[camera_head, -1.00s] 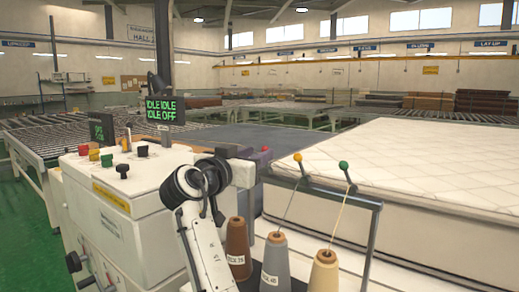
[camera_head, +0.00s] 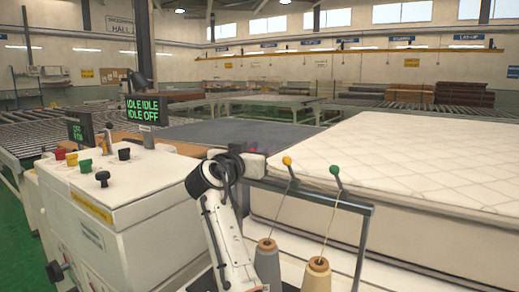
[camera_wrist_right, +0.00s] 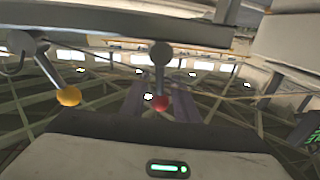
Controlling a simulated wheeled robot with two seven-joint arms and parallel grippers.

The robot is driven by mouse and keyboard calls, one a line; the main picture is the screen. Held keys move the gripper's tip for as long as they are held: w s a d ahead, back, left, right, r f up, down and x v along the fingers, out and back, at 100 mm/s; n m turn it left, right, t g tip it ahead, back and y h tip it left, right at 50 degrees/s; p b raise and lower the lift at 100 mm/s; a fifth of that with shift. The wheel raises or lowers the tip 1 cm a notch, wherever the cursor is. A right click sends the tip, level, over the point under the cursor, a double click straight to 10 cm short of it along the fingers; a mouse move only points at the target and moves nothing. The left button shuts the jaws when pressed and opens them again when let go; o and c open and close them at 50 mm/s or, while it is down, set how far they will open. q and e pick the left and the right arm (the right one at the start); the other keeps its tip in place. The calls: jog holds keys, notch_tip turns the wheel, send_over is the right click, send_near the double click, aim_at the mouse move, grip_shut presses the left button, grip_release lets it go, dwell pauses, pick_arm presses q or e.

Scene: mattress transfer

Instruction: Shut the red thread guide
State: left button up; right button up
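The red thread guide (camera_wrist_right: 161,103) shows in the right wrist view as a red ball on a grey stem. In the head view it is hidden behind my right gripper. My right gripper (camera_wrist_right: 160,92) has two grey finger shapes, apart, one on each side of the red ball; I see no contact. In the head view my right arm reaches up to the thread rail (camera_head: 310,190), its fingers hidden. The yellow guide (camera_head: 287,160) and green guide (camera_head: 334,170) lean on the rail, threads running down. My left gripper is out of view.
Thread cones, one grey (camera_head: 267,262) and one cream (camera_head: 317,273), stand below the rail beside my right arm. The control cabinet (camera_head: 130,195) is at the left. A mattress (camera_head: 420,165) lies behind the rail. The yellow guide (camera_wrist_right: 68,97) is close by in the wrist view.

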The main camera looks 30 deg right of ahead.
grip_shut()
jog(key=n, duration=0.1)
jog(key=w+n+p, duration=0.1)
jog(key=n+p, duration=0.1)
jog(key=shift+w+a+f+g, duration=0.25)
jog(key=shift+a+f+g, duration=0.05)
jog(key=shift+a, duration=0.05)
jog(key=shift+o, duration=1.4)
grip_release()
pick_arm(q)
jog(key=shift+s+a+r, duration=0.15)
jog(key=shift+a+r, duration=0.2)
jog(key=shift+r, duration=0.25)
pick_arm(e)
jog(key=shift+a, duration=0.1)
